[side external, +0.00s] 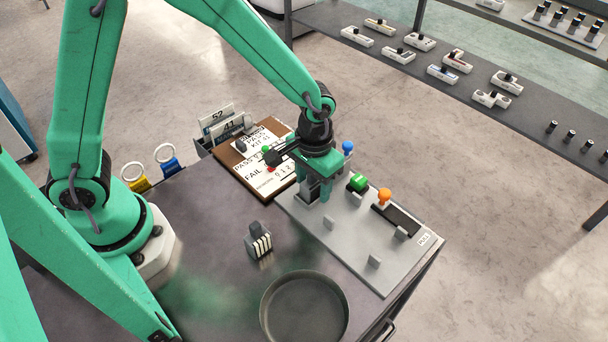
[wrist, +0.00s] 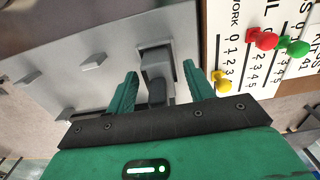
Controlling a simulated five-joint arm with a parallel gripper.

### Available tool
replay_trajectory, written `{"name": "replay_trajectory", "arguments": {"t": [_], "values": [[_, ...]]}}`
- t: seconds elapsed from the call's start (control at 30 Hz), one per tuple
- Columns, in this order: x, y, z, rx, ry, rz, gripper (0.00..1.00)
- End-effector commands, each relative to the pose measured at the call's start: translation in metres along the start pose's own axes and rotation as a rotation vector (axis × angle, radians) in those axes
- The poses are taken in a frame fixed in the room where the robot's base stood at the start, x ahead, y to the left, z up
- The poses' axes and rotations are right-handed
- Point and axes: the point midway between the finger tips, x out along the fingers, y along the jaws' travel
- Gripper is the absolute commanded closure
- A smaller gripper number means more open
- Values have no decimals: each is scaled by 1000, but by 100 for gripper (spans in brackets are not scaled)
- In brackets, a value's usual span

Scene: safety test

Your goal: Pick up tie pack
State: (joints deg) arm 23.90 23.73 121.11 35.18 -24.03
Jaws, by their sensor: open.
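A small dark grey block with pale strips on one face (side external: 258,241), which may be the tie pack, stands on the dark table left of the grey plate. My gripper (side external: 316,192) is away from it, pointing down over the plate's upper left part. In the wrist view my gripper (wrist: 161,80) is open, its green fingers on either side of a grey block with a darker lower part (wrist: 157,65). I cannot tell whether the fingers touch this block. The block is mostly hidden by the gripper in the side view.
The grey plate (side external: 337,240) carries low upright tabs, a green knob (side external: 358,182), an orange knob (side external: 385,195) and a blue knob (side external: 347,147). A round dark pan (side external: 304,310) sits at the front. A clipboard board (side external: 262,170) with coloured pins lies behind.

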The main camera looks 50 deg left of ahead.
Motion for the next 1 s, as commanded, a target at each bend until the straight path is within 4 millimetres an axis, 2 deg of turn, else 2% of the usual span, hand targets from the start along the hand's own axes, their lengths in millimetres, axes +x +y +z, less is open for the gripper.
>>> {"name": "replay_trajectory", "arguments": {"t": [0.23,0.4,0.5,0.83,1.0], "values": [[0,0,0,0,0,0,47],[0,0,0,0,0,0,81],[0,0,0,0,0,0,97],[-2,0,0,0,1,1,97],[-10,0,-1,0,3,1,97]]}}
